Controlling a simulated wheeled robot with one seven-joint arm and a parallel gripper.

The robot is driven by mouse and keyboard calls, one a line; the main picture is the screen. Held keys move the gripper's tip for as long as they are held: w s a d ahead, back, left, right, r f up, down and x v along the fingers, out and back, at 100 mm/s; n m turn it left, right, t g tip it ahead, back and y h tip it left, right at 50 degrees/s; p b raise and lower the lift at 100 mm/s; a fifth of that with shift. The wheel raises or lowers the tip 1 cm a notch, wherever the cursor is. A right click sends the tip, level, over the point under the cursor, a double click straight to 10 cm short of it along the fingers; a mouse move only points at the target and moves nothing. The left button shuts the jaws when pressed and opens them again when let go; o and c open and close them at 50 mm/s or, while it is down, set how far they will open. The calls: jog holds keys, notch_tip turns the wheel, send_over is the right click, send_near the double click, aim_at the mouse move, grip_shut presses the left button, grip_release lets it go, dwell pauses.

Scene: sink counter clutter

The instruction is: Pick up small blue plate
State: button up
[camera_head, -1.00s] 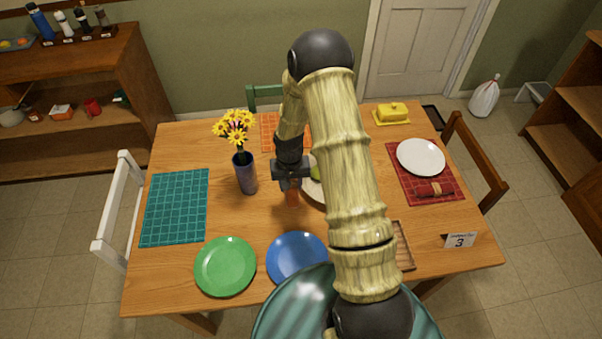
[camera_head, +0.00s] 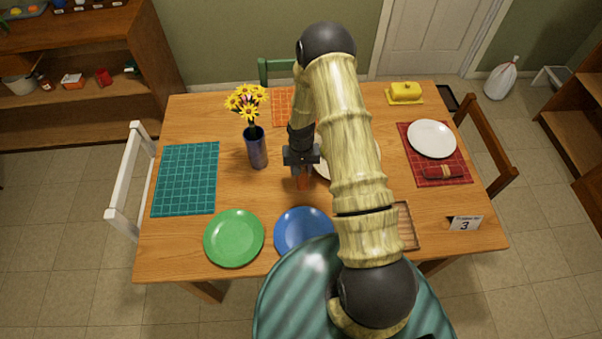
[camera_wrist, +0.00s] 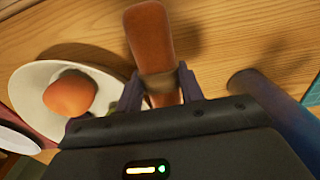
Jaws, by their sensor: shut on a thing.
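The blue plate (camera_head: 303,231) lies flat at the front edge of the table, just right of the green plate (camera_head: 234,238). My body covers its near rim. My gripper (camera_head: 302,172) is behind the blue plate, apart from it, near the middle of the table. It is shut on an orange-brown roll (camera_wrist: 150,42) with a tan band, perhaps a rolled napkin. The roll also shows below the jaws in the head view (camera_head: 304,183). The blue plate does not show in the wrist view.
A blue vase (camera_head: 257,150) with yellow flowers stands close left of my gripper. A white bowl (camera_wrist: 30,85) with fruit is on its other side, partly behind my arm. A wooden tray (camera_head: 407,228) lies right. The table between vase and green plate is clear.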

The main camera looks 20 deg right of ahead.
jog(key=shift+a, duration=0.2)
notch_tip(320, 180, down, 4)
jog(key=shift+s+r+p, duration=0.1)
jog(key=shift+r+p, duration=0.15)
jog(key=shift+p, duration=0.3)
jog(key=shift+f, duration=0.3)
jog(key=shift+f, duration=0.15)
jog(key=o, duration=1)
notch_tip(320, 180, up, 12)
jog(key=b, duration=0.3)
jog(key=shift+r, duration=0.2)
